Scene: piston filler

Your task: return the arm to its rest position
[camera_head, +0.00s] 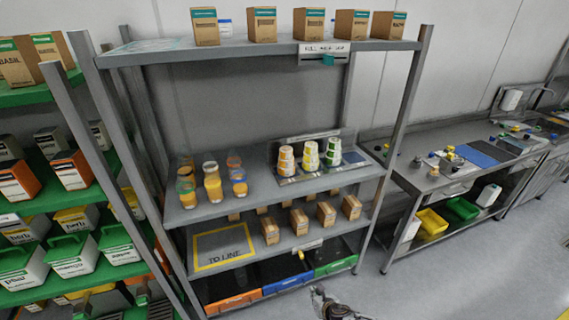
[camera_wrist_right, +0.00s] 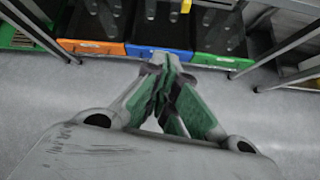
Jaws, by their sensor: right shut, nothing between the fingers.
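My right gripper (camera_head: 322,296) shows at the bottom edge of the head view, in front of the lower part of the grey rack (camera_head: 222,213). Its fingers (camera_wrist_right: 172,68) meet in the right wrist view, with green pads and nothing between them. It points toward the bins at the rack's foot and appears apart from them. Most of my right arm is out of view. I cannot make out my left gripper in the head view.
Orange (camera_head: 234,302), blue (camera_head: 287,283) and green (camera_head: 334,267) bins line the rack's bottom. Cups and small cartons stand on its shelves. A green-shelved rack (camera_head: 50,200) is at left, a steel workbench (camera_head: 410,180) at right. Grey floor (camera_head: 470,270) is clear at lower right.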

